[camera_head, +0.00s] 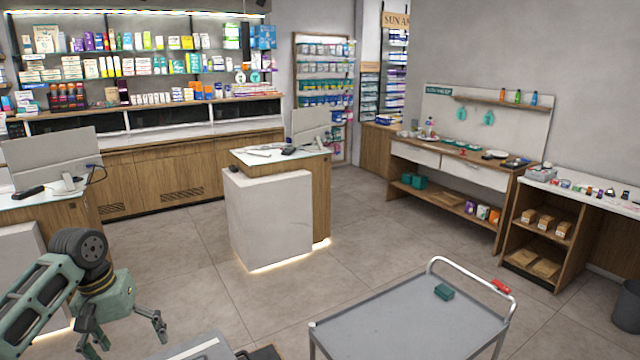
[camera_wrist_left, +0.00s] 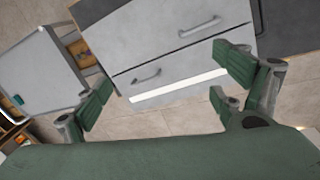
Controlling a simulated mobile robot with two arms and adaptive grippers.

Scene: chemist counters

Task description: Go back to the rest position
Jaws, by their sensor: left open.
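My left gripper (camera_head: 128,335) is at the lower left of the head view, in the air over the floor. Its fingers are spread wide, with nothing between them. In the left wrist view the open left gripper (camera_wrist_left: 165,88) shows green finger pads with an empty gap. Beyond them is a grey drawer unit (camera_wrist_left: 180,45) with two handles, apart from the fingers. My right gripper is in neither view.
A grey cart (camera_head: 410,310) with a teal box (camera_head: 444,292) on it stands at the lower right. A white counter block (camera_head: 268,215) stands mid-room. A wooden side table (camera_head: 455,165) and shelf unit (camera_head: 545,235) line the right wall. Tiled floor (camera_head: 375,235) is clear between them.

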